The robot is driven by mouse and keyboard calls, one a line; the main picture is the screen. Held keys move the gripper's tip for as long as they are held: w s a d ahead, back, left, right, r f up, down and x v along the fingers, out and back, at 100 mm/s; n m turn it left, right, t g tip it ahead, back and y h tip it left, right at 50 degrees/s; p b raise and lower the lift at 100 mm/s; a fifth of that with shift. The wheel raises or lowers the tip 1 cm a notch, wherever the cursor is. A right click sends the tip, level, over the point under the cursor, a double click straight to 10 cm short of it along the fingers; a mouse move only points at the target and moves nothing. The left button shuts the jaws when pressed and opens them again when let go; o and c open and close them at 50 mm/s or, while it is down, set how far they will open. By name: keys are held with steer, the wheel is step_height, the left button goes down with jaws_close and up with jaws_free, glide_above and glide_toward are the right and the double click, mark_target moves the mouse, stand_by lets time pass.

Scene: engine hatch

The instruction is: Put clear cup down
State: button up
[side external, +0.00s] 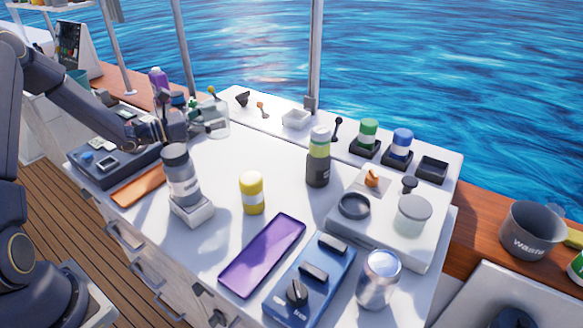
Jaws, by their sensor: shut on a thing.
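My gripper (184,122) is at the back left of the white work table (285,155). It is shut on the clear cup (215,123), a see-through vessel at the gripper's right side. The fingers and small items around them partly hide the cup's left side. The cup looks upright. I cannot tell whether its base touches the surface.
A grey jar on a white block (191,210), a yellow jar (252,193) and a dark bottle (318,160) stand mid-table. A purple tray (262,255) and blue device (312,280) lie in front. A dark panel (108,160) is at left. The table's centre is clear.

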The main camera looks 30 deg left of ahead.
steer(key=d+f+h, duration=0.1)
steer(key=f, duration=0.1)
steer(key=d+f+m+g+h, duration=0.1)
steer(key=d+f, duration=0.1)
steer(key=f, duration=0.1)
steer(key=d+f+m+h, duration=0.1)
steer(key=d+f, duration=0.1)
steer(key=f, duration=0.1)
steer(key=shift+w+d+g, duration=0.1)
steer(key=shift+w+g, duration=0.3)
steer(key=shift+f, duration=2.15)
steer(key=shift+f, duration=0.15)
steer(key=o, duration=1.1)
steer(key=shift+o, duration=0.2)
